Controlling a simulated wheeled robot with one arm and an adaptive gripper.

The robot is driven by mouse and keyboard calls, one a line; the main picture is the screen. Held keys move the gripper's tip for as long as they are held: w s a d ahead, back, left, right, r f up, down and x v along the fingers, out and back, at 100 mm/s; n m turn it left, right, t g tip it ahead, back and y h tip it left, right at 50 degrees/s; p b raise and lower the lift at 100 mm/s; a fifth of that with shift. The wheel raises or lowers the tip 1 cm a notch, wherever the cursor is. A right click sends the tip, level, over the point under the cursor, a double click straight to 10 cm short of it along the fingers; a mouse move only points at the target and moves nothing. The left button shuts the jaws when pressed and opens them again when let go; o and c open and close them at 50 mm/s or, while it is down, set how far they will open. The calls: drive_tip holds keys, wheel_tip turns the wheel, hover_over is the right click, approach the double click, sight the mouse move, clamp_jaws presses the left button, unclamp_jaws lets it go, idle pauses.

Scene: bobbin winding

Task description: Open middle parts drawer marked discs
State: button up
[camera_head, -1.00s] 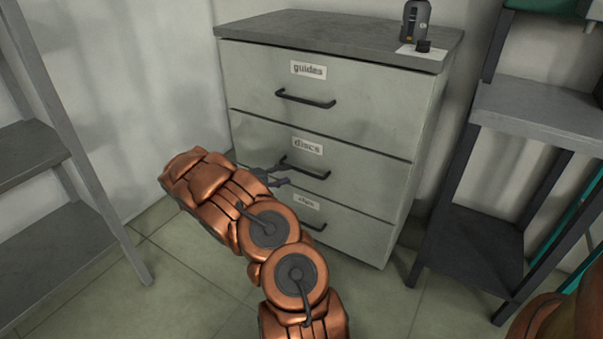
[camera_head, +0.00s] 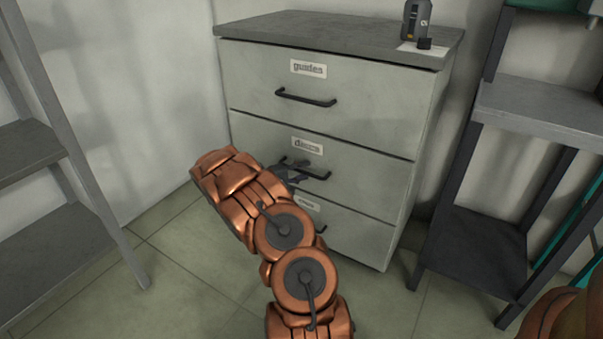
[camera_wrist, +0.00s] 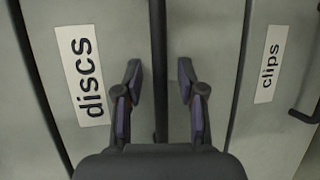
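The middle drawer marked discs (camera_head: 375,178) is shut in the grey cabinet, and its label shows in the head view (camera_head: 307,146) and the wrist view (camera_wrist: 81,75). Its dark bar handle (camera_wrist: 158,40) runs up and down the wrist view. My gripper (camera_wrist: 160,80) is open, with one finger on each side of the handle and a visible gap to each. In the head view, my gripper (camera_head: 303,173) is at the handle, and my arm hides the drawer's lower left part.
The guides drawer (camera_head: 370,112) above and the clips drawer (camera_head: 355,236) below are shut. Shelf racks stand at left (camera_head: 30,155) and right (camera_head: 540,110). Some floor (camera_head: 165,285) is clear in front.

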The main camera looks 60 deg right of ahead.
clamp_jaws()
idle(0.6)
